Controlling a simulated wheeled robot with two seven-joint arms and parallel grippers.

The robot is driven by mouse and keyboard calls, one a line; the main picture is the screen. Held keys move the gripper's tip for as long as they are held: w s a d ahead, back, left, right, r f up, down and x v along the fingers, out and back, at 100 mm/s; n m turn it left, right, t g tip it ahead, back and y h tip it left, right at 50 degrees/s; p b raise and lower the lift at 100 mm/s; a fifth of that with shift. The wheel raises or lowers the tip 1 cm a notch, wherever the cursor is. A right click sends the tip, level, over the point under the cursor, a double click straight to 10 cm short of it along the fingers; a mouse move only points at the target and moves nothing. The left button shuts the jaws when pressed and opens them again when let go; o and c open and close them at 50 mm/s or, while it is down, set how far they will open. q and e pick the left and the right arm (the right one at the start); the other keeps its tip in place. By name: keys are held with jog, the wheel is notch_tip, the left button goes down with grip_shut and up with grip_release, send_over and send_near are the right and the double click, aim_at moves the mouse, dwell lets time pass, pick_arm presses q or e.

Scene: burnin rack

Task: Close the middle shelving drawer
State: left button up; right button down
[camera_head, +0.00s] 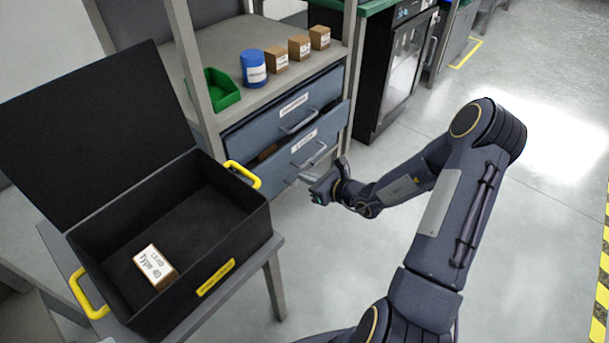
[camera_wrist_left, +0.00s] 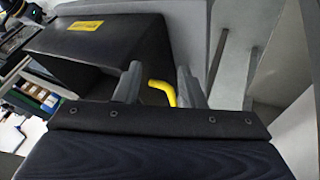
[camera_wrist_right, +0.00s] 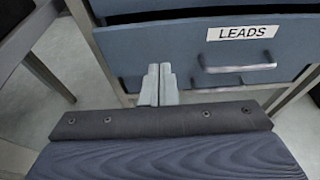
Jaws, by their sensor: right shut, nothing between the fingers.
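The shelving drawer labelled LEADS (camera_head: 327,132) is blue-grey with a bar handle and stands out a little from the unit. A dark gap shows above its front, with something brown inside. It fills the upper part of the right wrist view (camera_wrist_right: 130,50), its handle (camera_wrist_right: 240,70) right of my fingers. Another drawer (camera_head: 262,122) above it looks shut. My right gripper (camera_head: 311,178) is shut and empty, fingertips (camera_wrist_right: 158,72) close to the LEADS front; contact is unclear. My left gripper (camera_wrist_left: 157,78) shows only in its wrist view, open, near a yellow handle (camera_wrist_left: 162,90).
An open black case (camera_head: 240,225) with a labelled box (camera_head: 155,267) stands on a table at left. A green bin (camera_head: 220,88), a blue cylinder (camera_head: 254,67) and small boxes (camera_head: 299,47) sit on the shelf top. Floor at right is clear.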

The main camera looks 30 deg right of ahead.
jog(key=b, duration=0.2)
send_near(270, 157)
jog(key=w+f, duration=0.1)
jog(key=w+a+f, duration=0.1)
jog(key=w+f, duration=0.1)
jog(key=shift+w+a+f, duration=0.2)
jog(key=shift+w+a, duration=0.05)
jog(key=shift+w, duration=0.05)
jog(key=shift+w+a+r, duration=0.1)
jog(key=shift+w+a, duration=0.1)
jog(key=shift+w, duration=0.3)
jog(key=w, duration=0.1)
jog(key=w+a, duration=0.1)
jog(key=w, duration=0.2)
jog(key=shift+w+a+b, duration=0.1)
jog(key=shift+a+b, duration=0.3)
jog(key=shift+w+r, duration=0.1)
jog(key=shift+r, duration=0.1)
